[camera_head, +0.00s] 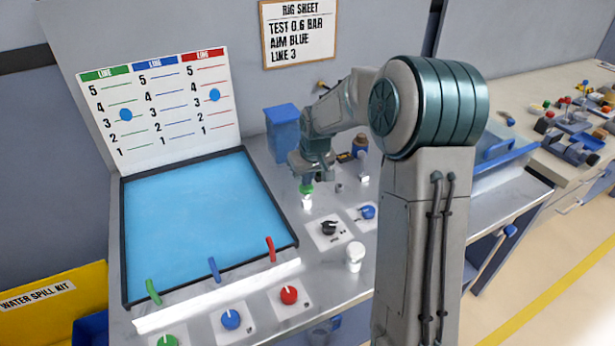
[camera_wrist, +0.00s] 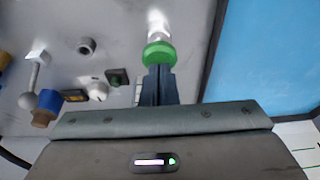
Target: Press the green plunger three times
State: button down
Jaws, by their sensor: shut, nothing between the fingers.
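The green plunger (camera_head: 306,189) is a green cap on a pale post standing on the steel bench, right of the blue panel. My gripper (camera_head: 307,180) is directly over it, pointing down. In the wrist view the green plunger (camera_wrist: 158,54) shows just beyond the tips of my gripper (camera_wrist: 158,70), whose dark fingers are together with nothing between them. The fingertips look to be at or very near the cap; I cannot tell whether they touch it or how far it is pressed.
A black knob (camera_head: 329,228) and a blue knob (camera_head: 367,212) sit close to the plunger. A white cup-like part (camera_head: 355,257) stands nearer the front. A blue bin (camera_head: 283,131) is behind. The blue panel (camera_head: 200,220) with coloured levers lies left.

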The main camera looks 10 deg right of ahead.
aim_at(308, 188)
jog(key=shift+f, duration=0.25)
jog(key=shift+f+b, duration=1.25)
jog(key=shift+f, duration=0.2)
jog(key=shift+s, duration=0.1)
notch_tip(308, 188, up, 5)
jog(key=p, duration=0.3)
jog(key=shift+f, duration=0.15)
jog(key=b+v, duration=0.1)
jog(key=v, duration=0.8)
jog(key=shift+r, duration=0.35)
jog(key=shift+r, duration=0.1)
